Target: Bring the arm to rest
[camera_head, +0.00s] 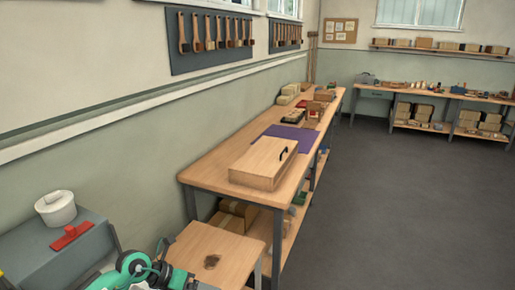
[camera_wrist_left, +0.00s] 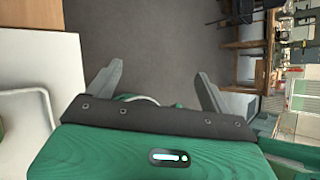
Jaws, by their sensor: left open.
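My left gripper (camera_wrist_left: 159,69) shows in the left wrist view with its two grey fingers spread apart. Nothing is between the fingers; grey floor (camera_wrist_left: 165,35) lies beyond them. I cannot make out the left gripper's fingers in the head view. My right gripper is in neither view.
A long workbench (camera_head: 215,178) along the wall carries a wooden box with a dark handle (camera_head: 262,165) and a purple mat (camera_head: 291,137). A small wooden table (camera_head: 215,245) stands in front. A grey cabinet (camera_head: 40,245) holds a white pot (camera_head: 56,208). Floor (camera_head: 400,190) at right is clear.

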